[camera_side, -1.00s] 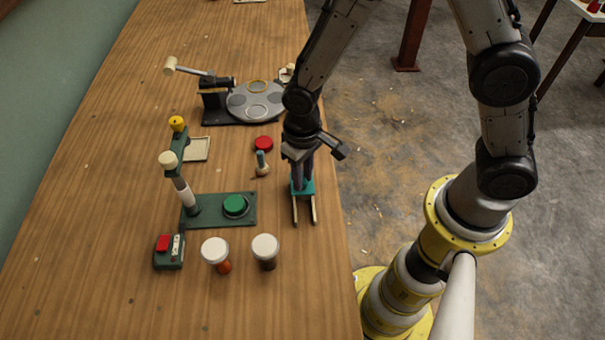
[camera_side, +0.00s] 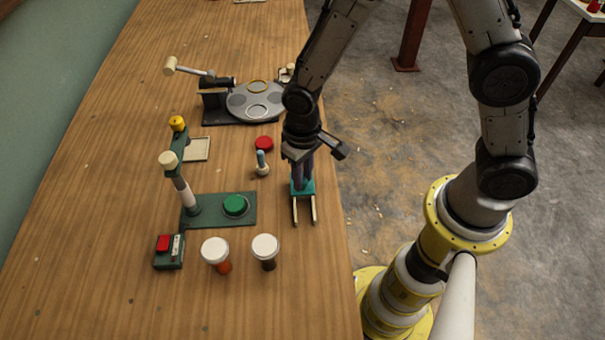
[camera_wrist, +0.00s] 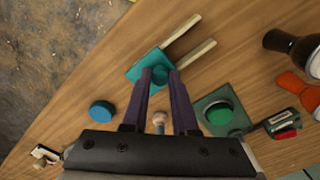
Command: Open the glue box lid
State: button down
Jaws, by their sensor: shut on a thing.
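A teal box-like piece (camera_side: 303,187) lies near the table's right edge in the side view. It also shows as a teal square (camera_wrist: 136,71) in the wrist view, with a small round teal knob (camera_wrist: 159,76) on it. I take this to be the glue box and its lid. Two parallel pale wooden strips (camera_wrist: 180,32) extend from one side. My gripper (camera_wrist: 160,76) points down over the teal piece, its two dark purple fingers on either side of the knob, shut on it. The lid's edges and the box's inside cannot be made out.
A green press (camera_side: 221,210) with a control box (camera_side: 169,252) stands left of my gripper. Two white-topped goblet shapes (camera_side: 265,246) stand in front. A small peg (camera_side: 262,164) and red disc (camera_side: 264,143) lie close by. A grey turntable (camera_side: 256,101) is behind.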

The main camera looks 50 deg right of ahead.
jog(key=s+a, duration=0.4)
jog(key=shift+s+a+r, duration=0.1)
jog(key=shift+a, duration=0.1)
jog(key=c, duration=0.7)
grip_release()
notch_tip(320, 180, up, 14)
jog(key=shift+f, duration=0.15)
jog(key=shift+d, duration=0.15)
